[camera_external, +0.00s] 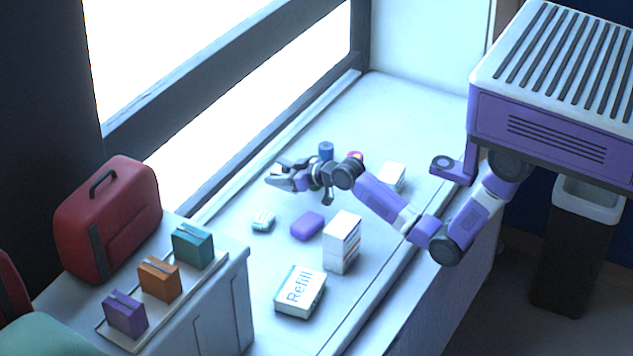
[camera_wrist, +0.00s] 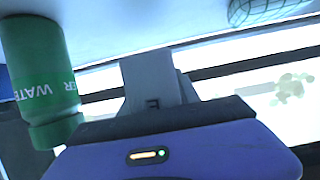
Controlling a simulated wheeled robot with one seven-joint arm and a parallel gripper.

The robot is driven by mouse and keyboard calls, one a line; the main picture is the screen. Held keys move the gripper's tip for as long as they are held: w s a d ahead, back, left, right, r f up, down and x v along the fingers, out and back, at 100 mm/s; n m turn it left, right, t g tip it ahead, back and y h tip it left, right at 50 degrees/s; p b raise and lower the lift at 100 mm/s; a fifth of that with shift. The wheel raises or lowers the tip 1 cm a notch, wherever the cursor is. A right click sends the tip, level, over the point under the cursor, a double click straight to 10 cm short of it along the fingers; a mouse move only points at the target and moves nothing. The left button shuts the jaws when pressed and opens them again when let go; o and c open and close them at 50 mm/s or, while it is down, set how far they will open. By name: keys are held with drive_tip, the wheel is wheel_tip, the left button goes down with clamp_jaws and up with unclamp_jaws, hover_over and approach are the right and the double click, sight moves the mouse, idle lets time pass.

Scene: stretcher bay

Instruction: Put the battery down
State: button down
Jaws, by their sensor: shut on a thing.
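My gripper (camera_external: 274,183) is at the left end of my outstretched arm, above the white counter (camera_external: 345,110). In the wrist view, its grey fingers (camera_wrist: 157,82) are close together beyond the purple housing. The gripper is shut on the battery, but the battery is not clear in either view: the fingers hide most of it and I cannot tell its shape. I cannot see any contact between the gripper and the counter.
A purple box (camera_external: 307,225), a small pale item (camera_external: 263,221), a white carton (camera_external: 342,242) and a Refill box (camera_external: 300,291) stand on the counter. A blue cylinder (camera_external: 326,151) is behind my gripper. A green water bottle (camera_wrist: 36,70) shows close by in the wrist view.

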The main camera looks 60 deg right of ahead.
sight(280, 187)
drive_tip(key=shift+f, duration=2.1)
drive_tip(key=shift+f, duration=0.15)
drive_tip(key=c, duration=0.9)
unclamp_jaws()
drive_tip(key=shift+f, duration=0.1)
drive_tip(key=shift+s+r, duration=0.2)
drive_tip(key=shift+r, duration=0.05)
drive_tip(key=v, duration=1.1)
drive_tip(key=shift+s+r, duration=0.15)
drive_tip(key=shift+s, duration=0.15)
